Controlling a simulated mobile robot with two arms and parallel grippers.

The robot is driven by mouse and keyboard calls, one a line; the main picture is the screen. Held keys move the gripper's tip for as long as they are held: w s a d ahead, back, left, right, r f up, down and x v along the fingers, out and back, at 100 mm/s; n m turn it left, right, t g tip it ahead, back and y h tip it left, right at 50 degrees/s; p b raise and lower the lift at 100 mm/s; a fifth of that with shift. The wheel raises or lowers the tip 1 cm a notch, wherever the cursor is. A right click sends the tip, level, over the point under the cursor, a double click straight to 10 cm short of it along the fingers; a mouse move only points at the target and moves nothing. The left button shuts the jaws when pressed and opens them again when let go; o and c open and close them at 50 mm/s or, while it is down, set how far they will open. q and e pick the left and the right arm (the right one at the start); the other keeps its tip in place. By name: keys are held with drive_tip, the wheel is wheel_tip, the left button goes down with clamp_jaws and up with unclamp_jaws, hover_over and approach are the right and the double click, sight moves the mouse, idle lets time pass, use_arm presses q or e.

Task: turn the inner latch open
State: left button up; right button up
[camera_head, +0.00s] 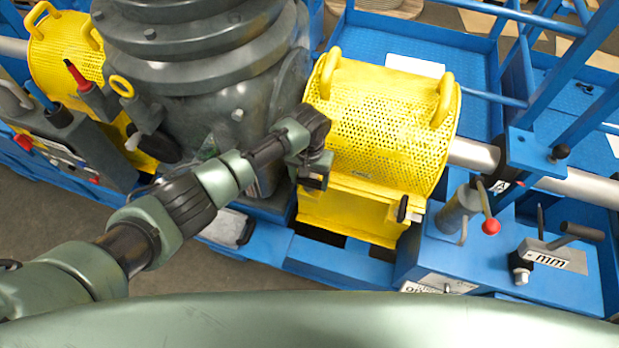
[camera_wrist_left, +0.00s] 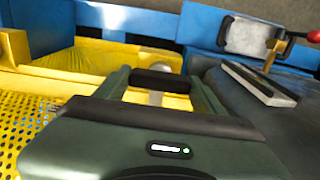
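A yellow perforated guard (camera_head: 385,120) stands right of the big grey gear housing. My left gripper (camera_head: 313,182) is at the guard's lower left edge, beside the housing. In the left wrist view its two green fingers (camera_wrist_left: 160,92) stand apart, with a black latch handle (camera_wrist_left: 166,80) and pale pin between them. I cannot tell whether the fingers touch the handle. In the head view the gripper hides that latch. Another black latch (camera_head: 403,208) with a pale knob shows on the guard's lower right edge. My right gripper is not in view.
The grey gear housing (camera_head: 205,95) rises close to my left gripper. A second yellow guard (camera_head: 62,60) stands far left.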

use_arm(q)
drive_tip(key=c, duration=0.3)
drive_tip(key=shift+m, duration=0.3)
drive_tip(key=m, duration=0.3)
drive_tip(key=shift+m, duration=0.3)
drive_tip(key=m, duration=0.4)
drive_tip(key=shift+m, duration=0.3)
drive_tip(key=m, duration=0.4)
drive_tip(key=shift+m, duration=0.3)
drive_tip(key=shift+m+b, duration=0.3)
drive_tip(key=shift+m, duration=1.9)
